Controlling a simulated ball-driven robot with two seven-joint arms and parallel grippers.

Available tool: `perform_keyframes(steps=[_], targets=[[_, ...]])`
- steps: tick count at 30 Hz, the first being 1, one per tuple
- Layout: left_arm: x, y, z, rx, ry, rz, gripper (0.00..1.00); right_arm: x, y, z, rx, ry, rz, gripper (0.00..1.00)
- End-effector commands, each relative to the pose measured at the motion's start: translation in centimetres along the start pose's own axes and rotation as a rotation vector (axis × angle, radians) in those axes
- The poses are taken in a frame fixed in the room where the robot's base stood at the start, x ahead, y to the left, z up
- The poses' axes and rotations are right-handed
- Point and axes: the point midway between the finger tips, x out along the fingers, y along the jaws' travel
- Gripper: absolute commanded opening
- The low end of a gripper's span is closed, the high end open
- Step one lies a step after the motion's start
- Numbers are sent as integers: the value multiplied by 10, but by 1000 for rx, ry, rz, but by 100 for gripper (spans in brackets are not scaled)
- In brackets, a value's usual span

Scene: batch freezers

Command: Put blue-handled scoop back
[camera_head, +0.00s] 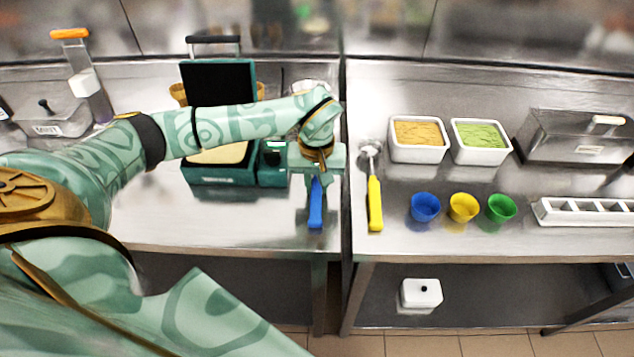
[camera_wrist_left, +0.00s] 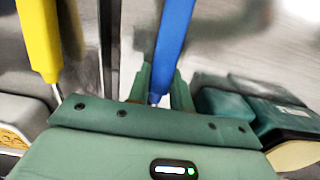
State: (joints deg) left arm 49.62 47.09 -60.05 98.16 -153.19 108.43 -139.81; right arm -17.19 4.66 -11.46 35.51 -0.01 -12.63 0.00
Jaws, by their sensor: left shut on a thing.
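The blue-handled scoop (camera_head: 316,205) is in my left gripper (camera_head: 316,180), at the right end of the left counter. The gripper is shut on the scoop, and the blue handle points toward the counter's front edge. In the left wrist view the blue handle (camera_wrist_left: 175,40) rises from between the two green fingers (camera_wrist_left: 158,88). The scoop's head is hidden behind the gripper. I cannot tell whether the scoop touches the counter. My right gripper is not in view.
A yellow-handled scoop (camera_head: 375,200) lies just right of the counter gap. Blue (camera_head: 425,207), yellow (camera_head: 463,207) and green (camera_head: 501,208) cups stand beyond it, below two food tubs (camera_head: 418,153). A green waffle-iron-like machine (camera_head: 217,176) stands left of my gripper.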

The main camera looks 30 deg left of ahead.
Motion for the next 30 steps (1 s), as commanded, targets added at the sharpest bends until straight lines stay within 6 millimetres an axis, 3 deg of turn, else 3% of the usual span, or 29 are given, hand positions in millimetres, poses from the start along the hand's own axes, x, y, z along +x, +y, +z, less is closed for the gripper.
perform_keyframes(steps=[5, 6, 8, 9, 17, 20, 30], targets=[[2, 0, 0, 1, 0, 0, 0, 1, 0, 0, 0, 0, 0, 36], [3, 0, 0, 1, 0, -1, 24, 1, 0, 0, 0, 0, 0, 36], [2, 0, 0, 0, 0, 0, 41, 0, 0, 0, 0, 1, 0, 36], [2, 0, 0, 0, 0, 0, 43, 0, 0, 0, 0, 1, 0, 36], [1, 0, 0, 0, 0, 0, 43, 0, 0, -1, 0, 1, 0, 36], [-8, 0, 0, 0, 2, 1, 43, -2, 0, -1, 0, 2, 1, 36], [-85, 0, -1, 0, 6, 2, 43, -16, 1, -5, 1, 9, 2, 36]])
